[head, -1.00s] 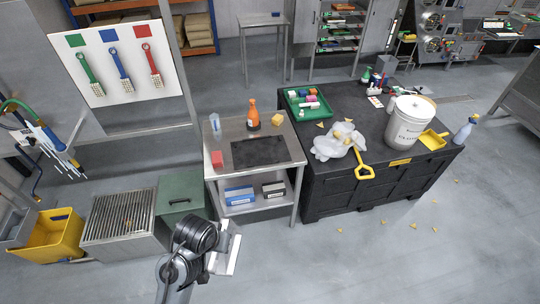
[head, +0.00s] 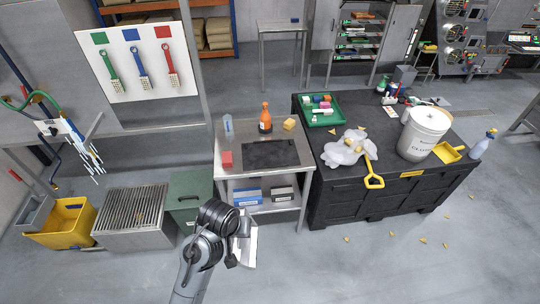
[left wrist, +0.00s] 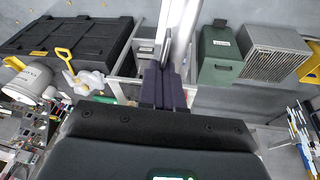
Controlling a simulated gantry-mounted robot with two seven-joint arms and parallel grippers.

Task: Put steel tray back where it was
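My left gripper (head: 238,232) shows in the head view in front of the steel cart, above the floor. A pale metal plate, which looks like the steel tray (head: 248,250), stands nearly on edge at it. In the left wrist view the dark fingers (left wrist: 165,90) are close together around the lower end of this bright metal piece (left wrist: 181,38), seen edge-on. Most of its face is hidden there. The steel cart (head: 222,158) carries a dark mat (head: 271,154) on its top, with clear surface around it. My right gripper is not in view.
A green bin (head: 190,192) and a grated steel box (head: 133,215) stand left. A black crate table (head: 345,195) stands right.

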